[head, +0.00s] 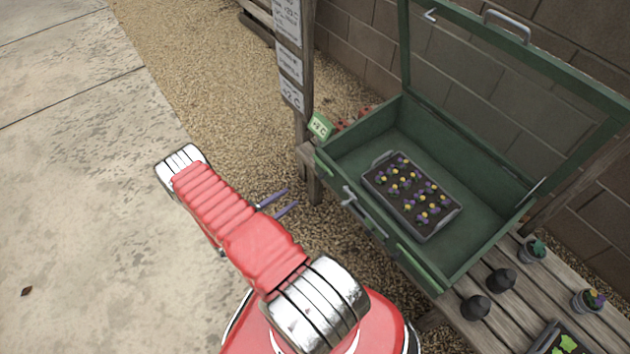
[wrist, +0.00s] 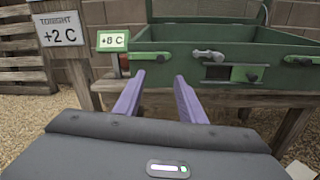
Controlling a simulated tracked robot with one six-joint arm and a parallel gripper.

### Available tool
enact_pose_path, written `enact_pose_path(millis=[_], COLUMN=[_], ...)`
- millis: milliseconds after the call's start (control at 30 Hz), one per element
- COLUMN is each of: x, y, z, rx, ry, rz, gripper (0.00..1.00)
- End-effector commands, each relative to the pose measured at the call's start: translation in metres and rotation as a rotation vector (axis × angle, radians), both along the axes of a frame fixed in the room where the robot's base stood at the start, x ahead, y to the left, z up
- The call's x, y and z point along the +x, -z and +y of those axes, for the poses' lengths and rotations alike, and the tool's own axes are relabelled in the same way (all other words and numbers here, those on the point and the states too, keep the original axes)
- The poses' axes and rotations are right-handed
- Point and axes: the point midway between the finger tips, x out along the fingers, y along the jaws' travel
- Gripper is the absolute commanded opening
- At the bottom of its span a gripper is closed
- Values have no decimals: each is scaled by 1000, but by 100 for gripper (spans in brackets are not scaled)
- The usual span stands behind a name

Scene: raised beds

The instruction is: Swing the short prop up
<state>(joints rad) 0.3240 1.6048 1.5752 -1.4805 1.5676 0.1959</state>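The green cold frame (head: 352,155) stands with its glazed lid (head: 598,82) raised. A short grey metal bar (head: 362,210) sits on its front wall, with one end projecting outward; it also shows in the wrist view (wrist: 209,55). Light green strips with dark knobs, a left one (wrist: 150,56) and a right one (wrist: 298,60), lie along the same wall. I cannot tell for sure which piece is the short prop. My gripper (wrist: 160,82) has two purple fingers, apart and empty, pointing at the front wall from a short distance. It also shows in the head view (head: 284,202).
A seedling tray (head: 392,208) lies inside the frame. Dark pots (head: 475,307) and a plant pot (head: 586,300) stand on the wooden bench (head: 508,325). A signpost (head: 303,130) and a green +8 C display (wrist: 112,40) are at the left.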

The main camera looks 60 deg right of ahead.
Motion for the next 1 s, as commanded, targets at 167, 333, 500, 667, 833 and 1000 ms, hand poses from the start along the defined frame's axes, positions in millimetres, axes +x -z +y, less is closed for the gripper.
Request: enact_pose_path(millis=[167, 333, 500, 667, 833, 1000], x=[-2, -8, -17, -25, -34, -43], y=[0, 0, 0, 0, 0, 0], z=[-4, -17, -36, -54, -75, -94], rx=[0, 1, 0, 0, -1, 0], ry=[2, 4, 4, 4, 4, 4], rz=[0, 0, 0, 0, -1, 0], gripper=[37, 37, 37, 37, 37, 37])
